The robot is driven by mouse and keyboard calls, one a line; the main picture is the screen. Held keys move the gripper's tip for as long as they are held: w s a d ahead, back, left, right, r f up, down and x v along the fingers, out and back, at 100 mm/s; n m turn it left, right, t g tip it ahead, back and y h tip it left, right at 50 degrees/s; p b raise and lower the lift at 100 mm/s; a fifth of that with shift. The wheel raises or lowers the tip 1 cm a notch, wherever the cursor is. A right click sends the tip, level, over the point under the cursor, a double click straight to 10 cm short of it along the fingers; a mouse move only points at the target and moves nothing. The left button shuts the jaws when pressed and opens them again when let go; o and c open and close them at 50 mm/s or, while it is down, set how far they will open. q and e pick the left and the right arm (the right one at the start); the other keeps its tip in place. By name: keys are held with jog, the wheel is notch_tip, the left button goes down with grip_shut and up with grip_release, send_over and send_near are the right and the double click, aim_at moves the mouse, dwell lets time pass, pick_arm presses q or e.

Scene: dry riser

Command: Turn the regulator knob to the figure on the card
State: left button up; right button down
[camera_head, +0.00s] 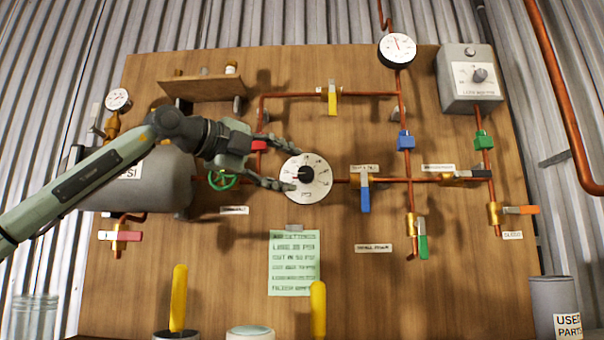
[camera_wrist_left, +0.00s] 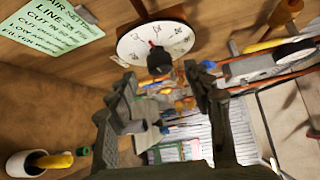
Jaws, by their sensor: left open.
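The regulator knob (camera_head: 305,174) is black and sits in the middle of a round white dial plate (camera_head: 309,196) on the wooden board. The knob also shows in the left wrist view (camera_wrist_left: 159,62), with a red mark on it. The pale green card (camera_head: 294,263) hangs below the dial; it lists settings, with a line figure too small to read surely. It is also at upper left in the wrist view (camera_wrist_left: 55,27). My left gripper (camera_head: 288,165) is open at the dial's left edge, its fingers spread and pointing toward the knob. I cannot tell whether they touch. My right gripper is not in view.
Copper pipes with a yellow valve handle (camera_head: 332,97), a blue lever (camera_head: 365,192) and a green wheel (camera_head: 222,180) surround the dial. A grey box (camera_head: 470,78) is at upper right, a tank (camera_head: 150,185) at left. Pots with yellow handles stand below.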

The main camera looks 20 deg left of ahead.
aim_at(301, 173)
pick_arm(q)
jog(key=shift+x, duration=2.15)
jog(key=shift+a, duration=0.1)
jog(key=c, duration=1.2)
